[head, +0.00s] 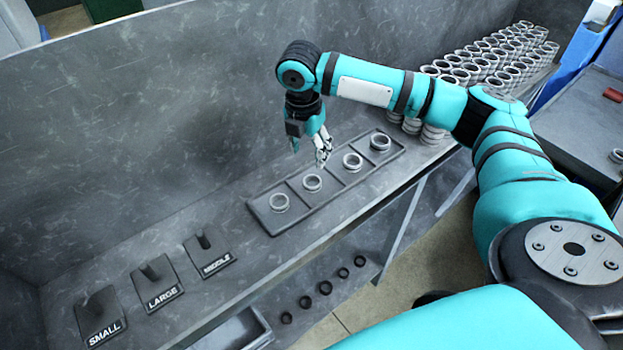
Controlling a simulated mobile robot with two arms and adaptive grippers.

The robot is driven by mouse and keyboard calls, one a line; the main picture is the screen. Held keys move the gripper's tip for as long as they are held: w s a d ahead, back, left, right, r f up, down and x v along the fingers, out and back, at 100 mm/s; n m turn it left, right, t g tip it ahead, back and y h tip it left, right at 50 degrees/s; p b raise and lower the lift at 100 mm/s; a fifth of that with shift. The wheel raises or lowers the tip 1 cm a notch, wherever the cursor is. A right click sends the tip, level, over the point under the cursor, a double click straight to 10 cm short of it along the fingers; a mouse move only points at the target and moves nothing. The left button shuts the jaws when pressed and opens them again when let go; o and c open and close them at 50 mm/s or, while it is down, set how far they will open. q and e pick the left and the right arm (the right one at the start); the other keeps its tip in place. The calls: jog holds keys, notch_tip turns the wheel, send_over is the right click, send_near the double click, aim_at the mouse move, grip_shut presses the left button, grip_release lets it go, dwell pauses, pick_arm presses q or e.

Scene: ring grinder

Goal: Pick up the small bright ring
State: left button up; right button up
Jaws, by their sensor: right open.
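Several light metal rings stand in a row in a dark divided tray (264,217) on the grey bench. They are a near-left ring (279,209), a second ring (312,189), a third ring (352,167) and a far-right ring (380,148). I cannot tell by size which is the small one. My right gripper (309,153) is open and points down above the tray's back edge, just behind the second ring. It appears empty. My left gripper is not in view.
Posts on plates labelled SMALL (103,332), LARGE (165,297) and MIDDLE (216,265) stand at the left. Many stacked rings (490,60) fill the bench's far right. Small dark rings (325,287) lie on a lower shelf. A grey wall (150,110) rises behind the bench.

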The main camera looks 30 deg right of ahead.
aim_at(313, 185)
jog(key=f, duration=0.2)
jog(key=f+p, duration=0.1)
jog(key=f, duration=0.3)
jog(key=shift+w+d+f, duration=0.3)
jog(key=shift+d, duration=0.05)
jog(key=f, duration=0.1)
jog(key=f+p, duration=0.2)
jog(key=shift+d+f, duration=0.25)
jog(key=shift+f, duration=0.45)
jog(key=shift+d+f, duration=0.1)
jog(key=shift+f, duration=0.05)
jog(key=c, duration=0.9)
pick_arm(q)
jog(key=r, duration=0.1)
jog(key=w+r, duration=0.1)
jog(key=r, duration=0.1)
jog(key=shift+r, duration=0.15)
pick_arm(e)
jog(key=shift+c, duration=0.4)
